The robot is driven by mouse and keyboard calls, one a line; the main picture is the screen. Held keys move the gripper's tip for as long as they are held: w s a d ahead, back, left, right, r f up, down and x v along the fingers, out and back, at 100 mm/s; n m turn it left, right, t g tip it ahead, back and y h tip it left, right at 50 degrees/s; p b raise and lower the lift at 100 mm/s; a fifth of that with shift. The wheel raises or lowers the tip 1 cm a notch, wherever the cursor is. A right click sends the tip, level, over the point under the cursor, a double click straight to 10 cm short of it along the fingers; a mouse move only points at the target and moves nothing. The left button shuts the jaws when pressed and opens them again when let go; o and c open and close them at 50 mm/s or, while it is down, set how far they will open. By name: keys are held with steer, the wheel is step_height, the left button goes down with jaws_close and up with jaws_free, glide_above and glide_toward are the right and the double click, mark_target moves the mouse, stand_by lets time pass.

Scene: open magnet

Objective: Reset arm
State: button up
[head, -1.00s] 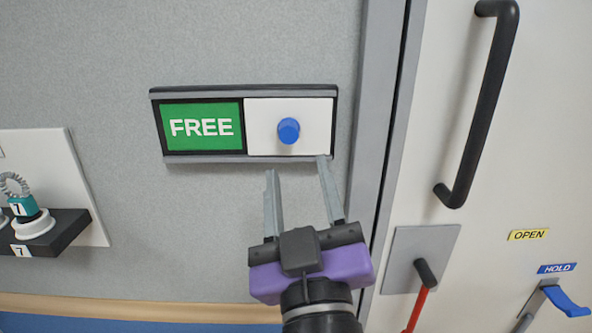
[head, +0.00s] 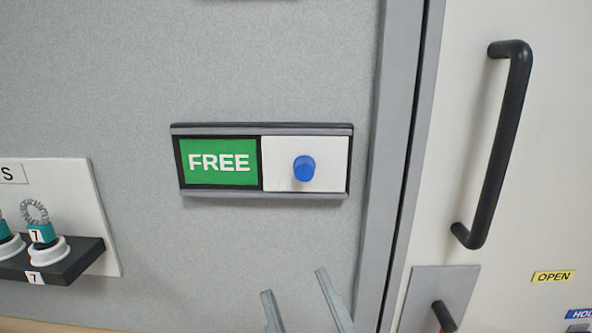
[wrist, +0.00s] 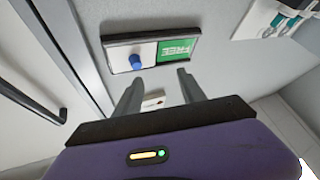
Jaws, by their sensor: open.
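My gripper (head: 298,292) is at the bottom edge of the head view, with only its two finger tips showing. The fingers are apart and nothing is between them. They are below the slider sign, clear of it. The sign (head: 262,129) has a green FREE panel (head: 219,162) on the left and a white panel (head: 330,178) with a blue knob (head: 304,168) on the right. In the wrist view my gripper (wrist: 156,76) is also open and empty, with the sign (wrist: 150,35) beyond the fingers. The rest of my arm is out of the head view.
A door with a black handle (head: 497,150) is at the right, with a grey plate (head: 460,285) and an OPEN label (head: 553,276) low on it. A black shelf (head: 75,268) with teal-and-white plugs (head: 42,238) is at the left. The wall between is clear.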

steer(key=s+d+f+m+g+h, duration=0.3)
steer(key=s+d+f, duration=0.6)
steer(key=s+f, duration=0.4)
steer(key=s+d+f+m+g+h, duration=0.3)
steer(key=s+d+f+m+h, duration=0.2)
steer(key=s+d+f, duration=0.5)
steer(key=s+f, duration=0.3)
steer(key=shift+s+d+f+g+h, duration=0.2)
steer(key=shift+f+g+h, duration=0.1)
steer(key=shift+g+h, duration=0.1)
